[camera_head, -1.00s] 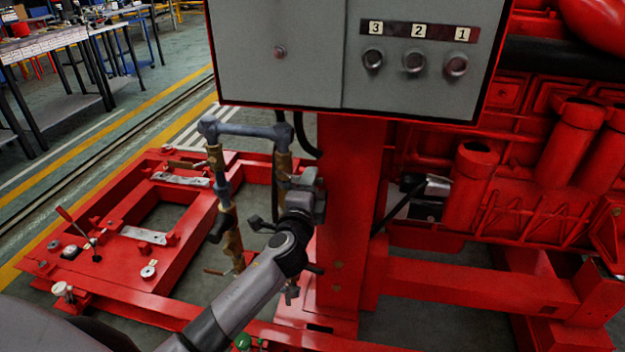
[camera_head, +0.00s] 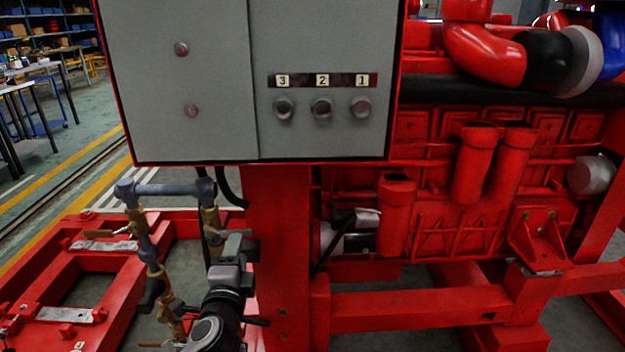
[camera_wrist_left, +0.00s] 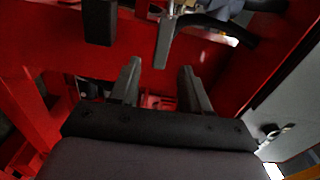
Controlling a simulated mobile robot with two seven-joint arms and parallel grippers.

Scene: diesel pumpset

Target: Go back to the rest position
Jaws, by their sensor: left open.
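My left gripper (camera_head: 234,247) is beside the grey and brass pipework (camera_head: 172,189), below the grey control box (camera_head: 185,75). In the left wrist view its two fingers (camera_wrist_left: 160,88) are apart with nothing between the tips. Whether the gripper touches the pipe cannot be told from the head view. My left forearm comes up from the bottom edge of the head view. My right gripper is not in view.
A red post (camera_head: 278,240) stands just right of my left gripper. The red engine (camera_head: 450,185) fills the right side. A red base frame (camera_head: 60,290) lies low at the left. Tables (camera_head: 35,75) stand on the open floor at the far left.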

